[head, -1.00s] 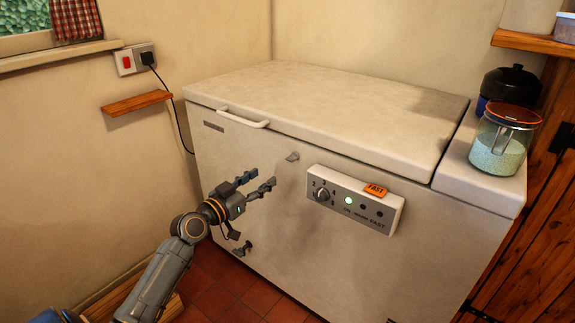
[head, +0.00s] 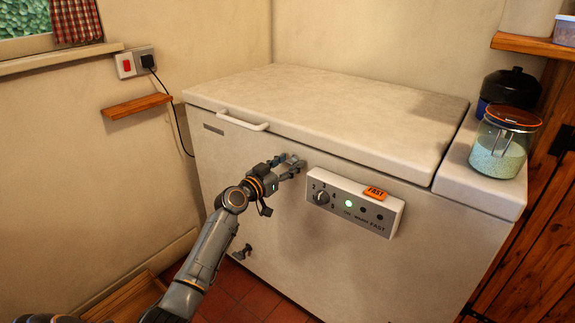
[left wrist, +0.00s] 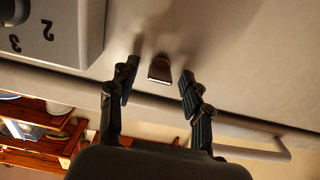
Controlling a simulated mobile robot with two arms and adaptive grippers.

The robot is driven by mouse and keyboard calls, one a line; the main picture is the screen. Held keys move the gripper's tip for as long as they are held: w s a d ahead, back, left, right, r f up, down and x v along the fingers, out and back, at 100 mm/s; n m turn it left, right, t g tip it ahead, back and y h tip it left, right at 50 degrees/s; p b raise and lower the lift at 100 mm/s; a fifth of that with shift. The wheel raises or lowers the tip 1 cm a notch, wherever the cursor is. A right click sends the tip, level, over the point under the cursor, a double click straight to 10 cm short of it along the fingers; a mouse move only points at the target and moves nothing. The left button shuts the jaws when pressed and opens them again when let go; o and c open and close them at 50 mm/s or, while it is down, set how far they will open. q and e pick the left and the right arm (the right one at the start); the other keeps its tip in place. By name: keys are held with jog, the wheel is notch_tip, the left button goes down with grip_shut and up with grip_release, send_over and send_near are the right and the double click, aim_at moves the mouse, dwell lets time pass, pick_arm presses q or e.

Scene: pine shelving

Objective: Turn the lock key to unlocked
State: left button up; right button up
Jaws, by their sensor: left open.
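The lock key (left wrist: 160,69) is a small metallic tab on the front of the white chest freezer (head: 255,205), below its lid. In the left wrist view it lies between my two fingertips, with a gap on either side. My left gripper (head: 294,165) is open and empty, its fingers reaching to the freezer front around the key. In the head view the gripper largely covers the key. I cannot tell whether the fingers touch the panel. My right gripper is not in view.
A control panel (head: 383,216) with a numbered dial (head: 322,197), a lit green lamp and an orange FAST tag sits right of the key. The lid handle (head: 242,120) is above left. A dark tap-like fitting (head: 242,252) sticks out low. A glass jar (head: 497,158) stands at right.

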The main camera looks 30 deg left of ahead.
pick_arm(q)
grip_shut()
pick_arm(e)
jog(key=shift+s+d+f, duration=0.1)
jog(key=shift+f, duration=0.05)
